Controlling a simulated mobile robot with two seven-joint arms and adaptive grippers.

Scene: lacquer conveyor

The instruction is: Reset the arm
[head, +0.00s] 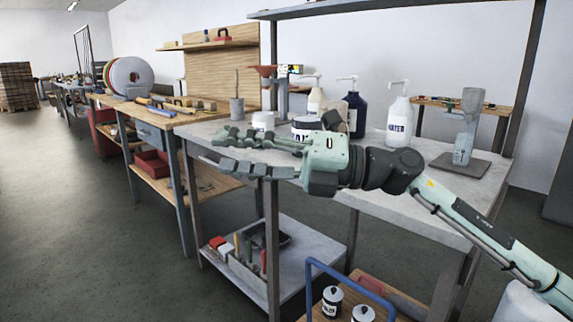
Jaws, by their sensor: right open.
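My right arm comes in from the lower right. Its gripper (232,153) is open and empty, with the fingers pointing left. It shows in front of the near edge of the grey-topped table (440,193) and hides part of the tabletop and some items behind it. I cannot tell how high it is over the edge. My left gripper is not in view.
White pump bottle (400,122), dark pump bottle (355,115) and several small containers stand on the table. A grey stand (464,145) is at its right. A blue-handled cart (345,280) with cans is below. Open floor (70,230) lies left.

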